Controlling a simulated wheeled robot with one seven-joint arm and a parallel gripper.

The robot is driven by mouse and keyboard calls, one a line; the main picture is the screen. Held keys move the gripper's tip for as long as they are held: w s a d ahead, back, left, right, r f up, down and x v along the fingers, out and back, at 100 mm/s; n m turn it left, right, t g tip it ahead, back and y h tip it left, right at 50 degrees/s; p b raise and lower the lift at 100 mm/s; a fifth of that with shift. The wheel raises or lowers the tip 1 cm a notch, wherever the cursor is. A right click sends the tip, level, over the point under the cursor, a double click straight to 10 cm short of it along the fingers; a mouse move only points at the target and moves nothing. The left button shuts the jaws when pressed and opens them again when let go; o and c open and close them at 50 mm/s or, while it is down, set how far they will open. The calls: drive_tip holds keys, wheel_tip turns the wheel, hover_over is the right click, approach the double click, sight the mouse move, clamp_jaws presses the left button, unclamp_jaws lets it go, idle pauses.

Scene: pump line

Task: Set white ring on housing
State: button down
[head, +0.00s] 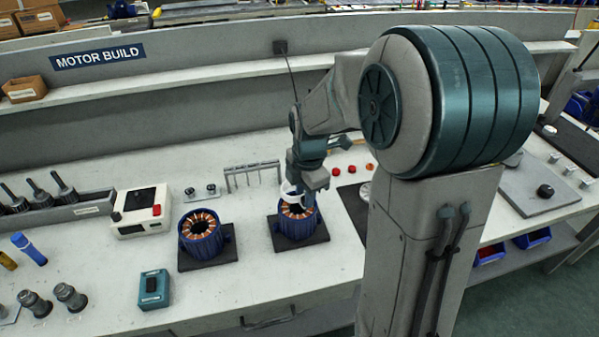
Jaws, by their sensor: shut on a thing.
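A blue motor housing (296,229) with copper windings inside stands on a dark square pad in the middle of the bench. A second, similar blue housing (201,241) stands on its own pad to the left. My gripper (303,190) points down over the middle housing and is shut on the white ring (289,188). The ring is just above or at the top of that housing; I cannot tell whether they touch. My gripper hides part of the ring and the housing's far right rim.
A wire rack (251,176) stands behind the middle housing, with red buttons (351,169) to its right. A white device (141,211) and a teal box (154,289) are at left. The front bench between housings and edge is mostly clear.

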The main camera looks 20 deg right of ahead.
drive_tip(key=shift+w, duration=0.15)
drive_tip(key=shift+d+f+b, duration=0.1)
drive_tip(key=shift+f+b, duration=0.6)
drive_tip(key=shift+f, duration=0.1)
drive_tip(key=shift+f+b, duration=1)
drive_tip(key=shift+f, duration=0.35)
drive_tip(key=shift+b, duration=0.3)
drive_tip(key=shift+d, duration=0.35)
drive_tip(key=shift+f, duration=0.3)
idle(0.3)
